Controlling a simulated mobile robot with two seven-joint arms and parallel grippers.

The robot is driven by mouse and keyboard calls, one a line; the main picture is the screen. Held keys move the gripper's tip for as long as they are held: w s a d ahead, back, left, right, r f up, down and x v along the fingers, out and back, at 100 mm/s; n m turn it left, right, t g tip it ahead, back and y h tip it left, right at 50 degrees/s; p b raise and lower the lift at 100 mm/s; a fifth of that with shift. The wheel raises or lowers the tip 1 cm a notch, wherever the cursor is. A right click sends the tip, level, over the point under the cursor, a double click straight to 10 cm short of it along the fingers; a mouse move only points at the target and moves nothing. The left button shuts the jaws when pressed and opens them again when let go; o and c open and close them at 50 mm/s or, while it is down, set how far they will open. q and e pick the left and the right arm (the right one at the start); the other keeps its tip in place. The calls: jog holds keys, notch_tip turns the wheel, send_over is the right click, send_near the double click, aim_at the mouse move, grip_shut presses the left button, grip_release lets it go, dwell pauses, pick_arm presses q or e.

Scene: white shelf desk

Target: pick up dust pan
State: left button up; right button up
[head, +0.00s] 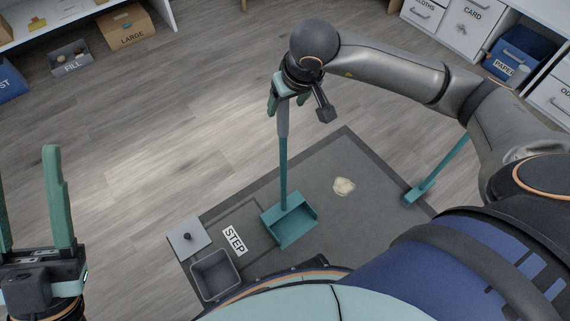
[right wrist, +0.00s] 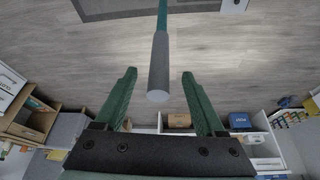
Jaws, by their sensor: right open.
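The teal dust pan (head: 279,228) stands on the dark grey mat, its long handle upright with a grey grip (head: 282,122) at the top. My right gripper (head: 286,108) is at this grip, pointing down. In the right wrist view its green fingers (right wrist: 159,73) are spread, with the grey grip (right wrist: 159,65) between them and a gap on each side. The handle's end shows near the palm. My left gripper (head: 27,165) is at the left edge of the head view, fingers apart and empty, far from the dust pan.
A crumpled pale piece (head: 344,186) lies on the mat (head: 345,150) right of the pan. A teal broom-like tool (head: 424,187) stands further right. A grey bin (head: 216,276) and its lid-like square (head: 188,236) are at left. Shelves line the back; the wooden floor is clear.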

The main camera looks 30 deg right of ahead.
aim_at(283, 112)
jog(key=b+x, duration=0.1)
jog(key=x, duration=0.4)
jog(key=shift+w+f+b, duration=0.15)
jog(key=shift+f+b, duration=0.25)
grip_shut()
jog(key=shift+r, duration=0.1)
dwell(1.0)
